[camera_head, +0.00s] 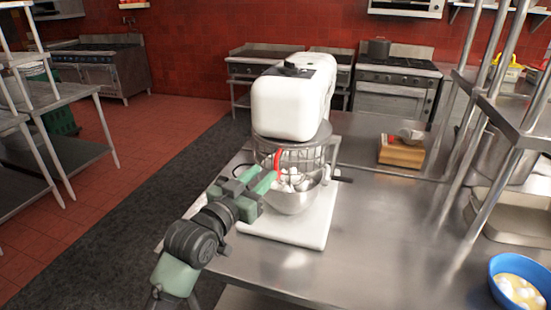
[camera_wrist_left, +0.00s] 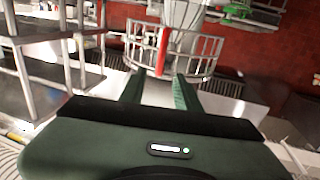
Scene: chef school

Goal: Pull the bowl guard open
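A white stand mixer (camera_head: 292,102) stands on the steel table. Its wire bowl guard (camera_head: 310,157) sits over the front of the metal bowl (camera_head: 293,201), which holds several white, egg-like items. A red handle (camera_head: 278,161) rises on the guard's left side. In the left wrist view the red handle (camera_wrist_left: 162,50) stands ahead of the fingers, its lower end in line with the gap between the tips. My left gripper (camera_head: 264,177) is open, its tips close to the handle. I cannot tell if they touch it. My right gripper is not in view.
The steel table (camera_head: 375,225) is mostly clear right of the mixer. A wooden box (camera_head: 401,152) with a small metal bowl stands behind. A blue bowl (camera_head: 520,281) is at the front right. Metal shelving (camera_head: 497,115) rises on the right. A dark floor mat (camera_head: 135,208) runs left of the table.

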